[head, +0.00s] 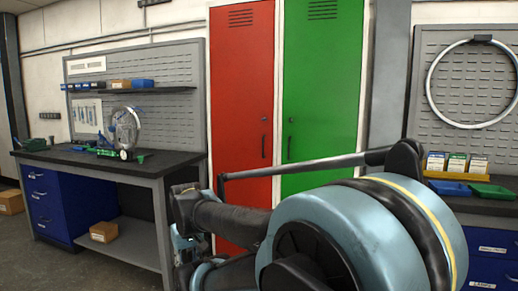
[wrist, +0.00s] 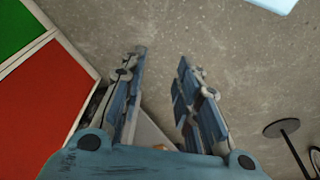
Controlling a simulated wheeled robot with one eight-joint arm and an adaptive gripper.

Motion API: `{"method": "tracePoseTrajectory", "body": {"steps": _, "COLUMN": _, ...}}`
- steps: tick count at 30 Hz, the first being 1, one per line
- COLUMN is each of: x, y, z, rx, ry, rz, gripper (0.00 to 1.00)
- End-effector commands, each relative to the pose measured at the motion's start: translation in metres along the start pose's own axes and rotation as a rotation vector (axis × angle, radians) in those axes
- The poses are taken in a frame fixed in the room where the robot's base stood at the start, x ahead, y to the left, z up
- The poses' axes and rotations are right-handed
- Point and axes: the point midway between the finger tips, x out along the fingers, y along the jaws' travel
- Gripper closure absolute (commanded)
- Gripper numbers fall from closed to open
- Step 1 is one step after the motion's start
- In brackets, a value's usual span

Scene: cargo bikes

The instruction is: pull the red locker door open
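The red locker door (head: 240,95) is closed in the head view, with a dark vertical handle (head: 264,138) at its right edge and vent slots at the top. The red door also shows in the wrist view (wrist: 45,105) at the left. My gripper (wrist: 161,55) is open, with its two fingers apart and bare floor seen between and beyond them. In the head view my arm covers the lower part of the lockers, and my gripper is low at the left of the arm, mostly hidden. It is apart from the handle.
A green locker door (head: 322,90) with its own handle stands closed to the right. A workbench (head: 110,160) with blue drawers (head: 52,205) is at the left. Another bench with small bins (head: 455,187) is at the right. A dark round-based stand (wrist: 281,128) is on the floor in the wrist view.

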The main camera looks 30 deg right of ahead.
Motion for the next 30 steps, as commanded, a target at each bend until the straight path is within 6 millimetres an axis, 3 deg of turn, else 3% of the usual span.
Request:
{"method": "tracePoseTrajectory", "body": {"steps": 4, "x": -0.008, "y": 0.006, "z": 0.002, "rx": -0.019, "ry": 0.021, "rz": 0.022, "gripper": 0.7}}
{"method": "tracePoseTrajectory", "body": {"steps": 8, "x": -0.015, "y": 0.03, "z": -0.021, "rx": -0.097, "ry": 0.047, "rz": 0.112, "gripper": 0.7}}
{"method": "tracePoseTrajectory", "body": {"steps": 20, "x": -0.078, "y": 0.169, "z": -0.14, "rx": -0.603, "ry": 0.025, "rz": 0.641, "gripper": 0.7}}
{"method": "tracePoseTrajectory", "body": {"steps": 30, "x": -0.143, "y": 0.272, "z": -0.238, "rx": -1.084, "ry": -0.254, "rz": 1.067, "gripper": 0.7}}
